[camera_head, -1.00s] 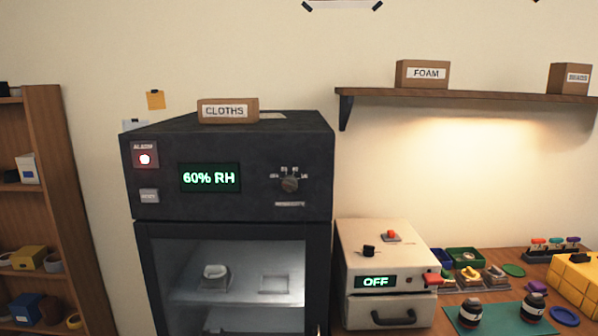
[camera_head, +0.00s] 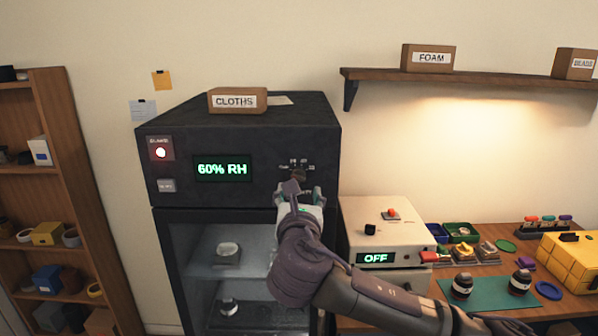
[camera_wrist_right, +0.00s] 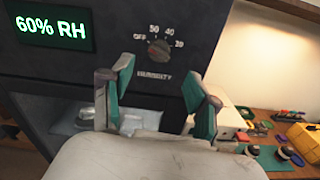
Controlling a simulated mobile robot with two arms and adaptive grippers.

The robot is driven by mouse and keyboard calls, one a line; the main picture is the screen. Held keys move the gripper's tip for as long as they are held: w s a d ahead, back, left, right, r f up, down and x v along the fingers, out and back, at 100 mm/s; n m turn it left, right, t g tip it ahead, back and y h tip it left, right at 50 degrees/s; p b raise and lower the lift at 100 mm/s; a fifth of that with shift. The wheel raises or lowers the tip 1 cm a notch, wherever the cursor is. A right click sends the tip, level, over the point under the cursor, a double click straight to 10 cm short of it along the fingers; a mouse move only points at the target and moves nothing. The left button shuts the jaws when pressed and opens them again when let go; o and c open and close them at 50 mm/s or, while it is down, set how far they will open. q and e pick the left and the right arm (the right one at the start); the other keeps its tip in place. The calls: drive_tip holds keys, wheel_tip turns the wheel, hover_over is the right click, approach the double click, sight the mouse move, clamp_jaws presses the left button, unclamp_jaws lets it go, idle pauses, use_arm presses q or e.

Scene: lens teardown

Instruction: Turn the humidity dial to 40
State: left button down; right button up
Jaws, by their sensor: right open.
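The humidity dial (camera_wrist_right: 158,50) is a dark round knob on the black cabinet's front panel, with marks OFF, 50, 40 and 20 around it in the right wrist view. In the head view the dial (camera_head: 299,175) shows just above my right gripper (camera_head: 303,195), partly covered by it. The green display (camera_head: 222,168) reads 60% RH; it also shows in the right wrist view (camera_wrist_right: 52,32). My right gripper (camera_wrist_right: 158,95) is open and empty, its green-padded fingers below the dial and apart from it. Which mark the dial points at is unclear. My left gripper is out of view.
A CLOTHS box (camera_head: 238,100) stands on the cabinet. A white box with an OFF display (camera_head: 375,258) is to the right, on a crowded bench.

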sight(298, 179)
drive_tip(key=w+p, duration=0.2)
drive_tip(key=w, duration=0.4)
drive_tip(key=shift+a+r, duration=0.1)
drive_tip(key=shift+r, duration=0.05)
drive_tip(key=shift+w, duration=0.6)
drive_tip(key=shift+s, duration=0.1)
drive_tip(key=c, duration=1.1)
